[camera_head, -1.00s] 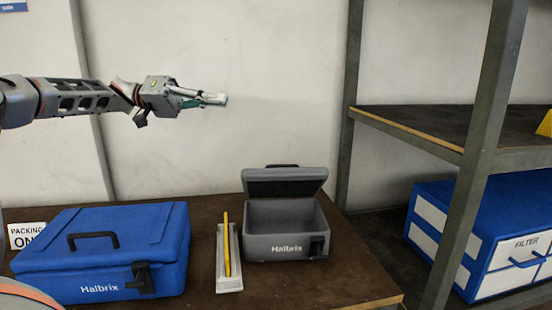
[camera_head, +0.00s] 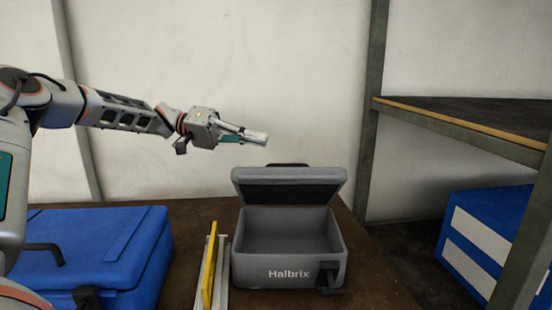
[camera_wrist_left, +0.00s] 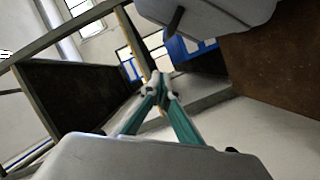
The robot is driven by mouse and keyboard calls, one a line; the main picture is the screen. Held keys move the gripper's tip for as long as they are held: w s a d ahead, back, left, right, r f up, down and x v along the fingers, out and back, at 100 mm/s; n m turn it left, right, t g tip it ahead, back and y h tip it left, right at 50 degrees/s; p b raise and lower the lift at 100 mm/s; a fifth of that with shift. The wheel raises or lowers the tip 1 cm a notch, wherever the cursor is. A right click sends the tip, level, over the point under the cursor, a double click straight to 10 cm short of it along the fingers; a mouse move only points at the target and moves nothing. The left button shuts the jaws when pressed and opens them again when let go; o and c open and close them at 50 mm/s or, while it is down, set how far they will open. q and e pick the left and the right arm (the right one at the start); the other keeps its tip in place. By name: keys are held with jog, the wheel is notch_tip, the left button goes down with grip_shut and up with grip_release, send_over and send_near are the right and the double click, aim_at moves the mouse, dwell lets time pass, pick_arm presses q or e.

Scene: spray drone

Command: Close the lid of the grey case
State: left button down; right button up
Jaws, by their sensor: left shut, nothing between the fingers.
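The grey case (camera_head: 288,262) marked Halbrix stands on the brown table with its inside showing. Its lid (camera_head: 289,187) is raised at the back and tilted, with the dark inner face toward me. My left gripper (camera_head: 266,138) is shut and empty, above and slightly left of the lid, apart from it. In the left wrist view its two fingertips (camera_wrist_left: 158,85) meet, and a grey case part (camera_wrist_left: 215,12) shows at the top. My right gripper is not in view.
A closed blue case (camera_head: 110,250) stands left on the table (camera_head: 190,225). A narrow tray with a yellow bar (camera_head: 210,265) lies between the cases. A metal shelf (camera_head: 460,118) with a blue box (camera_head: 480,240) stands at the right. The wall is behind.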

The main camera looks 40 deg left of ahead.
pick_arm(q)
jog(key=d, duration=0.2)
jog(key=d+f, duration=0.2)
jog(key=d, duration=0.1)
jog(key=shift+d+f, duration=0.15)
jog(key=shift+d, duration=0.15)
jog(key=shift+d+f, duration=0.2)
jog(key=shift+f, duration=0.1)
